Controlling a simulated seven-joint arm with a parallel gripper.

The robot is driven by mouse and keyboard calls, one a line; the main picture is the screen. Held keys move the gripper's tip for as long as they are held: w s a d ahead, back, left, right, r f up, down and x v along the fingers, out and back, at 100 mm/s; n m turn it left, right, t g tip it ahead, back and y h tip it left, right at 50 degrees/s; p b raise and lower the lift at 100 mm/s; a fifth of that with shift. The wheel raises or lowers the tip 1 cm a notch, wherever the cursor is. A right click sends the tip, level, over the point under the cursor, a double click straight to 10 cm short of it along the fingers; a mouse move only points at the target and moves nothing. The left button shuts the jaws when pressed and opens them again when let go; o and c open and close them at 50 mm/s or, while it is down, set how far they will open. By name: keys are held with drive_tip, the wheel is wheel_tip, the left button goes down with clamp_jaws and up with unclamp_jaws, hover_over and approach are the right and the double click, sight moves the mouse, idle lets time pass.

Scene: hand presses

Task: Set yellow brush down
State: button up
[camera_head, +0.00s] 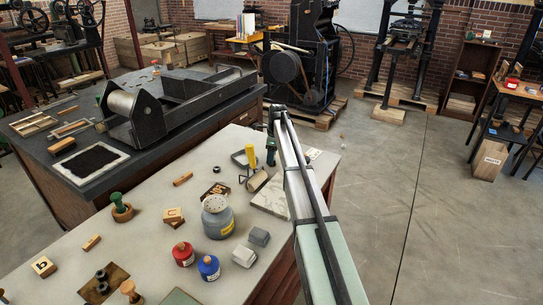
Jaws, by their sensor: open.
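A small yellow piece (250,154) stands out on the pale worktop (140,215), at the far end, just left of my gripper. It looks like the yellow brush's handle, but it is too small to be sure. My gripper (271,136) is at the far end of my arm, pointing down, open, to the right of the yellow piece and apart from it. A green-handled tool (271,153) shows directly below my gripper; whether they touch cannot be told. A tan roller (257,181) lies just below the yellow piece in the picture.
A grey round can (217,218), a red jar (183,254), a blue jar (208,267) and grey blocks (244,256) stand nearer on the worktop. A pale slab (270,197) lies beside my arm. A dark press bed (165,105) stands at left. Bare worktop shows at middle left.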

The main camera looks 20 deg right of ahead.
drive_tip(key=shift+r, duration=0.1)
drive_tip(key=r, duration=0.4)
drive_tip(key=d+r, duration=0.1)
drive_tip(key=r, duration=0.7)
drive_tip(key=shift+s+d, duration=0.15)
drive_tip(key=shift+s, duration=0.15)
